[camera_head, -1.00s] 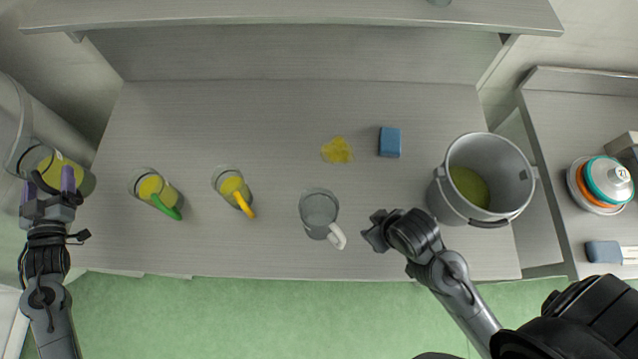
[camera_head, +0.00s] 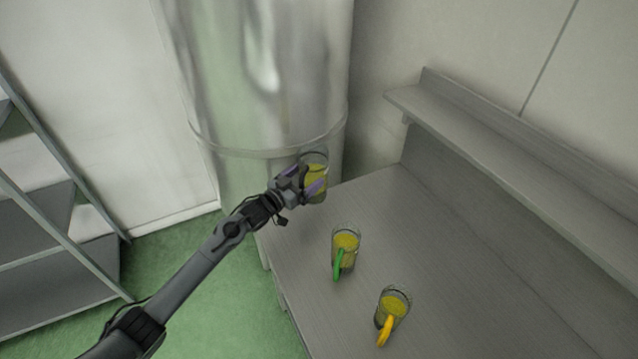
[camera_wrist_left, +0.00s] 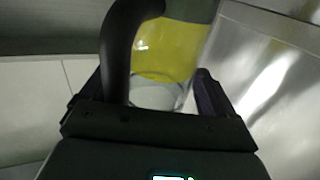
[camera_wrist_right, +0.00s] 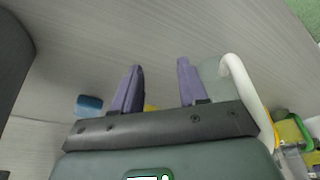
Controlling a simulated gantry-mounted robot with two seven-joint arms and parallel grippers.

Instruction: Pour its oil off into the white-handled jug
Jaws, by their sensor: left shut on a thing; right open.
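My left gripper (camera_head: 311,175) is shut on a clear glass jug (camera_head: 316,160) near the table's far left corner, in front of a big metal tank. In the left wrist view this jug (camera_wrist_left: 166,50) has a dark curved handle (camera_wrist_left: 117,50), a yellow oil layer and a darker grey-olive layer at its far end. The clear part by its rim is empty. The white-handled jug (camera_wrist_right: 235,80) shows only in the right wrist view, to the right of my fingers. My right gripper (camera_wrist_right: 158,68) is open, its fingers apart and empty; it is outside the head view.
A green-handled jug (camera_head: 346,245) and a yellow-handled jug (camera_head: 393,302), both holding yellow oil, stand on the table (camera_head: 330,310). The metal tank (camera_head: 265,90) rises behind the left gripper. A shelf (camera_head: 500,125) runs along the wall. A blue block (camera_wrist_right: 89,105) shows in the right wrist view.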

